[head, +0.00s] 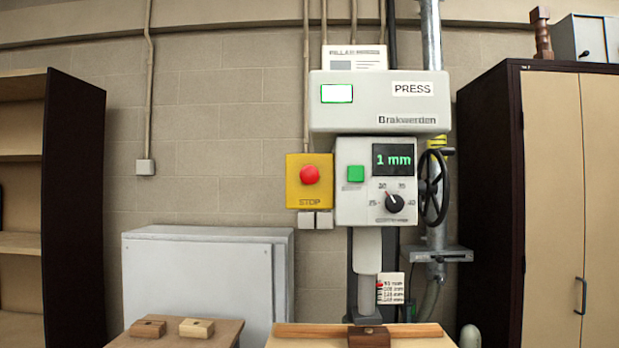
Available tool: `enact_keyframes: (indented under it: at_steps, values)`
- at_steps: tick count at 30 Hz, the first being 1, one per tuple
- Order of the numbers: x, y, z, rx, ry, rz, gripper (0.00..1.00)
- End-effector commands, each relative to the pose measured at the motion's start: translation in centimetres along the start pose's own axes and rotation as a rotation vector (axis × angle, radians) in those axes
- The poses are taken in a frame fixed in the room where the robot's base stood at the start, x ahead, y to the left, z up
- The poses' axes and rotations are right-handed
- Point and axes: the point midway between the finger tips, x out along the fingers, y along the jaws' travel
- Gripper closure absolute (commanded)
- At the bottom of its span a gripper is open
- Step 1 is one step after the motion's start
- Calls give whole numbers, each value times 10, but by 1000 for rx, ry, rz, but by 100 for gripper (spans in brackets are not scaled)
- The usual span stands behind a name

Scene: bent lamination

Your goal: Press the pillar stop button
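The press (342,110) is a light grey pillar machine labelled PRESS and Brakwerden. Its control panel (350,205) has a green button (355,174), a display reading 1 mm and a dial (394,203). The press ram (367,250) reaches down to a dark brown block (368,336) on a wooden strip (300,330). My gripper is not in view.
A wooden surface (180,341) with two small wood blocks stands at the lower left. Behind it is a grey cabinet (200,275). Dark shelving (75,200) stands at the left, a tall cupboard (550,170) at the right. A black handwheel (434,188) sits beside the panel.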

Motion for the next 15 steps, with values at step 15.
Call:
enact_keyframes:
  at_steps: [15]
  values:
    - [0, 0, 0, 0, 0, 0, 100]
